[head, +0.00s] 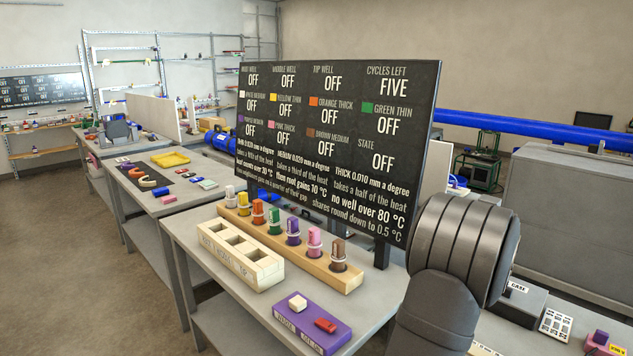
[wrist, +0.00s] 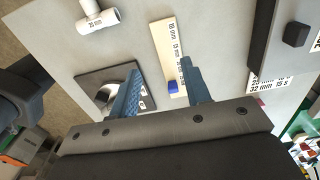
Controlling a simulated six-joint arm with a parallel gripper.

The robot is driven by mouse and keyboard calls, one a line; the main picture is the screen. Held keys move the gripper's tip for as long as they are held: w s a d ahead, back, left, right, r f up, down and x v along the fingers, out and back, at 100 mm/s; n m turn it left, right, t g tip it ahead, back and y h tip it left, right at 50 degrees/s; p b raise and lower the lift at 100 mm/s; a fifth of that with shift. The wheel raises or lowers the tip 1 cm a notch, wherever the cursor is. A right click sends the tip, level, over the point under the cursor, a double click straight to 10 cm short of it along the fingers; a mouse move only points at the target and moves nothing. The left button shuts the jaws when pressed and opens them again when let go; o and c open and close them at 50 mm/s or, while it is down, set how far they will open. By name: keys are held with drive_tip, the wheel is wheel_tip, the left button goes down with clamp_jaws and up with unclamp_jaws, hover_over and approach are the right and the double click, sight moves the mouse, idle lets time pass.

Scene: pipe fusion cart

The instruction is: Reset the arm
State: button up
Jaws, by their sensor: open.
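My gripper (wrist: 162,66) shows in the wrist view with its two blue fingers apart and nothing held between them. It hangs over a grey surface (wrist: 215,40). Past the fingers lies a cream strip (wrist: 164,45) with printed sizes and a small blue piece (wrist: 173,86) near its lower end. In the head view my dark arm (head: 455,270) fills the lower right, in front of the cart. The gripper itself does not show there.
In the wrist view are a white pipe tee (wrist: 98,17), a dark square plate (wrist: 90,80) and a dark box (wrist: 280,35). In the head view a rack (head: 300,262) of coloured plugs, a well block (head: 238,258), a purple switch box (head: 310,325) and a board (head: 335,140) stand on a bench.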

wheel_tip(320, 180, up, 9)
wheel_tip(320, 180, down, 6)
drive_tip(key=shift+f, duration=0.25)
drive_tip(key=o, duration=0.4)
drive_tip(key=shift+s+d+r, duration=0.15)
drive_tip(key=shift+d, duration=0.05)
drive_tip(key=o, duration=0.8)
drive_tip(key=s+d+r, duration=0.1)
drive_tip(key=s+d, duration=0.1)
drive_tip(key=s+d+r, duration=0.2)
drive_tip(key=s+d, duration=0.1)
drive_tip(key=s+d+r, duration=0.2)
drive_tip(key=s+d, duration=0.1)
drive_tip(key=shift+r, duration=0.1)
drive_tip(key=shift+o, duration=0.2)
wheel_tip(320, 180, down, 10)
drive_tip(key=shift+r, duration=0.15)
drive_tip(key=shift+s, duration=0.1)
wheel_tip(320, 180, up, 10)
